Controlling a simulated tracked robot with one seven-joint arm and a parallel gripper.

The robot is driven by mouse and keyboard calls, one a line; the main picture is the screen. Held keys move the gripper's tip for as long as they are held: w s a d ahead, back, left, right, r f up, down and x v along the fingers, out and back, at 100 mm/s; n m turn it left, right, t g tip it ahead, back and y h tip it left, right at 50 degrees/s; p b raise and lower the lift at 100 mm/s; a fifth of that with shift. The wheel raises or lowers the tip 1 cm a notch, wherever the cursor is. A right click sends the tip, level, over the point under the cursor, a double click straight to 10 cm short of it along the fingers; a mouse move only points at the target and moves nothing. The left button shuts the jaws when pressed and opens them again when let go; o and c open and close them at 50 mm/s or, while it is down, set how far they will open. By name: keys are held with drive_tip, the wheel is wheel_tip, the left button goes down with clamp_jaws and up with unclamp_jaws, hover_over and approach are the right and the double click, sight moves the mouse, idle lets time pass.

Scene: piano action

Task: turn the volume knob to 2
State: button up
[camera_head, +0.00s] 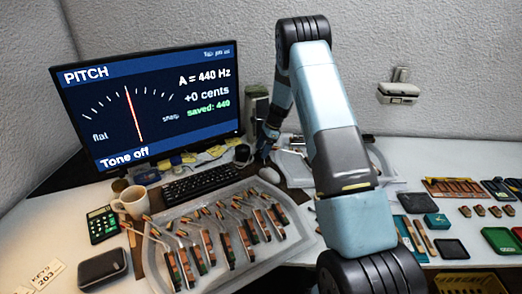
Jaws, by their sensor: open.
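My gripper (264,152) points down just right of the monitor, in front of a dark grey upright box (256,104) that looks like a speaker. Its fingers are small and dark here. It is open, and I see nothing held in it. A small dark round thing (242,154) sits just left of the fingers, by the monitor's lower right corner. It may be the volume knob, but I cannot be sure. No number or pointer on it can be read. The monitor (150,100) reads "PITCH", "A = 440 Hz", "+0 cents", "saved: 440" and "Tone off".
A black keyboard (200,182) and a pale mouse (269,174) lie below the gripper. A clear tray (170,217) of piano action parts fills the front. A mug (131,203) and calculator (102,224) stand left. Tools and small boxes cover the right bench.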

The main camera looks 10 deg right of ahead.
drive_tip(key=shift+a+f, duration=0.15)
drive_tip(key=shift+f, duration=0.15)
drive_tip(key=shift+c, duration=0.2)
drive_tip(key=shift+r, duration=0.1)
drive_tip(key=c, duration=1)
drive_tip(key=shift+w, duration=0.1)
drive_tip(key=n+g, duration=0.1)
drive_tip(key=n, duration=0.2)
drive_tip(key=shift+w+a+n, duration=0.1)
drive_tip(key=shift+w+n, duration=0.05)
drive_tip(key=shift+n, duration=0.15)
drive_tip(key=shift+w+r+n+g+h, duration=0.1)
drive_tip(key=shift+n+g+h, duration=0.5)
drive_tip(key=shift+n, duration=1.2)
